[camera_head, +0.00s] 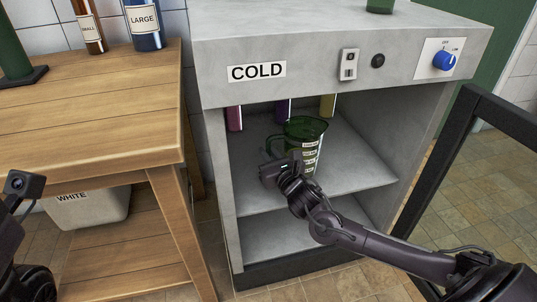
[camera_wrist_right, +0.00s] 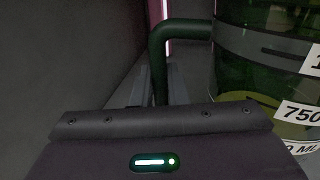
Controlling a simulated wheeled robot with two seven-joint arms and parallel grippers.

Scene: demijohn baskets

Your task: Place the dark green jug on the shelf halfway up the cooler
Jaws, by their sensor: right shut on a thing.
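The dark green jug (camera_head: 306,132) is see-through, with white measure labels, and is upright inside the cooler (camera_head: 216,89) at its halfway shelf (camera_head: 355,165). I cannot tell whether its base touches the shelf. My right gripper (camera_head: 279,160) reaches in from the right and is shut on the jug's handle. In the right wrist view the dark green handle (camera_wrist_right: 157,65) runs down between the fingers, and the jug's body (camera_wrist_right: 265,65) is at the right. Part of my left arm shows at the left edge, but its gripper jaws are not in view.
Purple and yellow bottles (camera_head: 327,105) stand at the back of the shelf. The cooler's dark-framed door (camera_head: 430,165) is open at the right. A wooden table (camera_head: 90,100) with bottles (camera_head: 143,25) stands left, with a WHITE-labelled bin (camera_head: 95,208) beneath. The shelf's right side is clear.

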